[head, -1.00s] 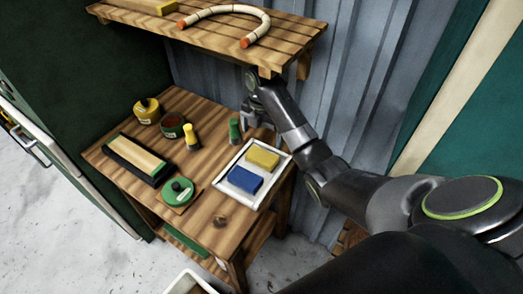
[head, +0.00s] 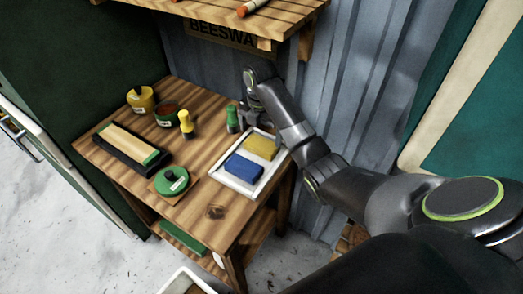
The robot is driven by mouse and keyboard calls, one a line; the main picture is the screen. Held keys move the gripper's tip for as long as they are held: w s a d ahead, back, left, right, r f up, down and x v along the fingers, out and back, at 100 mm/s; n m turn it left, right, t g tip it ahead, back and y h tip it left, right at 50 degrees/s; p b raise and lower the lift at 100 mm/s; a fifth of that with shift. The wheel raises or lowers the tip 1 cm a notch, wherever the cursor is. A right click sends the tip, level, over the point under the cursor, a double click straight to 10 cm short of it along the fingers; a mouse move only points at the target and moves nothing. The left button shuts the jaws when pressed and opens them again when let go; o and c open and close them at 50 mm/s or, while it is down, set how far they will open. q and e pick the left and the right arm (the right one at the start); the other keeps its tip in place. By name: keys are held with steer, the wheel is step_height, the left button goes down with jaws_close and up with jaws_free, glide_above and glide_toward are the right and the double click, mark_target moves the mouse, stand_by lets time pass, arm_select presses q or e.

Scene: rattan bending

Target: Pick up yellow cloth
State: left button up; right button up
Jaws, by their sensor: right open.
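The yellow cloth (head: 262,147) is a small folded block lying in the far part of a white tray (head: 225,181) on the wooden table. A blue cloth (head: 244,170) lies beside it in the near part of the tray. My right gripper (head: 253,122) is open, pointing down just behind the tray's far edge, close to the yellow cloth but apart from it. Its fingers show small and partly dark. My left gripper is out of view.
A green-capped bottle (head: 233,119) stands left of my right gripper. A yellow-topped bottle (head: 186,123), tins (head: 141,99), a sharpening block (head: 132,150) and a green round container (head: 172,180) occupy the table (head: 196,222). A slatted shelf (head: 274,20) hangs above.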

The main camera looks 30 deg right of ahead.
mark_target(261, 144)
steer(key=shift+d+f+b, duration=0.1)
steer(key=shift+f+b, duration=0.45)
steer(key=shift+f, duration=0.1)
steer(key=shift+d+f, duration=0.15)
steer(key=shift+f, duration=1.75)
steer(key=c, duration=0.6)
steer(key=shift+r, duration=0.1)
steer(key=shift+r, duration=0.6)
step_height(261, 144, up, 8)
steer(key=p, duration=0.5)
steer(key=shift+f, duration=0.15)
steer(key=shift+r+p, duration=0.5)
steer(key=shift+p, duration=0.1)
